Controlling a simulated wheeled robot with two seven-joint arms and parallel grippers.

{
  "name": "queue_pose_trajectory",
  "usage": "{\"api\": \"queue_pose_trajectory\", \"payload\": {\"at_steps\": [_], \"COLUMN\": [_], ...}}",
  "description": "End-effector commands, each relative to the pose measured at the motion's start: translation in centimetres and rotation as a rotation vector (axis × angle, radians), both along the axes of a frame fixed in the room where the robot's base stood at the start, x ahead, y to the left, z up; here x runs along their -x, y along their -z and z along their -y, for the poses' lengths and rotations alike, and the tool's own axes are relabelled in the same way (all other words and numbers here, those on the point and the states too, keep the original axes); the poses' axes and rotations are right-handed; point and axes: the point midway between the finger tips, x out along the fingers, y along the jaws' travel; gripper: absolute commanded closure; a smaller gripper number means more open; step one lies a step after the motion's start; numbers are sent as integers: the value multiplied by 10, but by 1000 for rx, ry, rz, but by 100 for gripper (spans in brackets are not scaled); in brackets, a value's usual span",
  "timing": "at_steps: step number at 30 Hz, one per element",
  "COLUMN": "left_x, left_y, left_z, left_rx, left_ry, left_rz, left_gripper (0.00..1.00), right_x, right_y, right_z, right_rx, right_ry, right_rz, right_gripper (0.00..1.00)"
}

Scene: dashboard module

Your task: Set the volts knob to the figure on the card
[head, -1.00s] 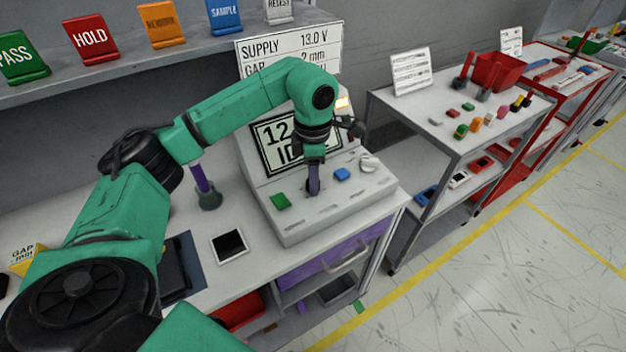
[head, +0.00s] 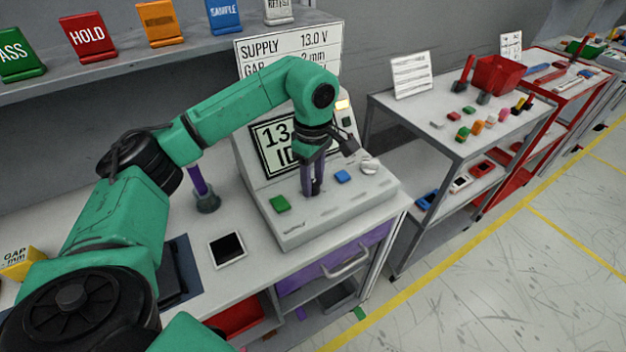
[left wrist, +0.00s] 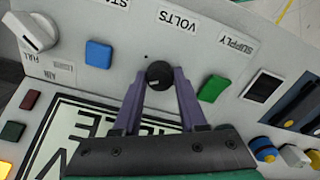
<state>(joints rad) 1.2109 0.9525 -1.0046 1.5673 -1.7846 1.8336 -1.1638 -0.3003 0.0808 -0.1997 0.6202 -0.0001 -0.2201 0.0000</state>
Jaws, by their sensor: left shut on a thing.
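The console (head: 330,222) stands on the bench with a sloped display (head: 268,148) behind its knob deck. The display starts with "13"; my arm hides the rest. The card (head: 285,50) behind reads "SUPPLY 13.0 V" and a gap line partly covered. My left gripper (head: 312,188) points down at the deck. In the left wrist view its purple fingers close on the dark round volts knob (left wrist: 159,75), beside the upside-down "VOLTS" label (left wrist: 179,21). In the head view the fingers mostly hide the knob. My right gripper is not in view.
A green button (head: 280,203), a blue button (head: 343,176) and a white knob (head: 369,165) sit on the same deck near the fingers. An amber lamp (head: 342,105) glows by the display. A dark-screened device (head: 227,250) lies on the bench.

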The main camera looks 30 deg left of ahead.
Motion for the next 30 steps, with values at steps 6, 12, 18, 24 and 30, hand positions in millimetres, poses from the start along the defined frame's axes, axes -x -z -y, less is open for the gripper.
{"api": "queue_pose_trajectory", "payload": {"at_steps": [6,12,18,24,30], "left_x": [-1,-1,-1,-1,-1], "left_y": [-2,-2,-2,-1,-9], "left_z": [0,0,0,0,0], "left_rx": [2,2,2,0,2], "left_ry": [18,18,17,18,18], "left_rz": [6,7,6,3,5], "left_gripper": [100,100,29,29,29], "right_x": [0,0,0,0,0], "right_y": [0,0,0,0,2], "right_z": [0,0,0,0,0], "right_rx": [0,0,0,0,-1], "right_ry": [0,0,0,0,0], "right_rz": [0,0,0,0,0], "right_gripper": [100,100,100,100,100]}}
